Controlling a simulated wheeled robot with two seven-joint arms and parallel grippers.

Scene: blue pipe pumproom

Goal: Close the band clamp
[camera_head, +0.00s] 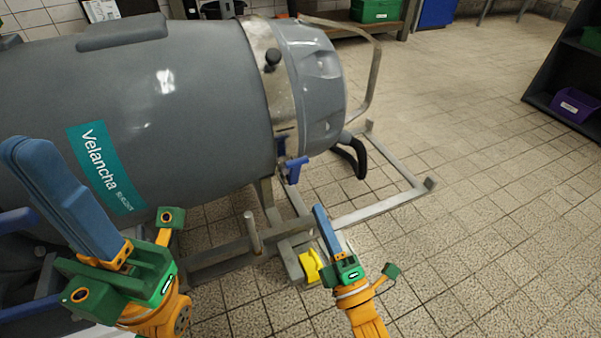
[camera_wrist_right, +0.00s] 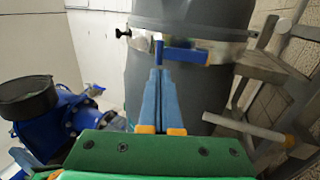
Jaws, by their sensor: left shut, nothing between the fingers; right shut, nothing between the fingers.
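The band clamp (camera_head: 263,62) is a shiny metal band around the grey tank (camera_head: 180,100), where the body meets its domed end. Its blue latch handle (camera_head: 293,169) sticks out low on the tank's front side. In the right wrist view, the band (camera_wrist_right: 220,48) crosses the tank, with the blue latch (camera_wrist_right: 186,56) on it. My right gripper (camera_head: 319,210) is shut and empty, below and right of the latch in the head view. In its wrist view, the fingertips (camera_wrist_right: 160,72) appear just below the latch; contact cannot be told. My left gripper (camera_head: 20,148) is shut and empty, left of the teal label.
A metal frame (camera_head: 375,212) with an upright post (camera_head: 252,232) stands under the tank. A yellow part (camera_head: 311,265) sits beside my right gripper. A curved metal bar (camera_head: 375,75) rises by the domed end. The tiled floor to the right is clear.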

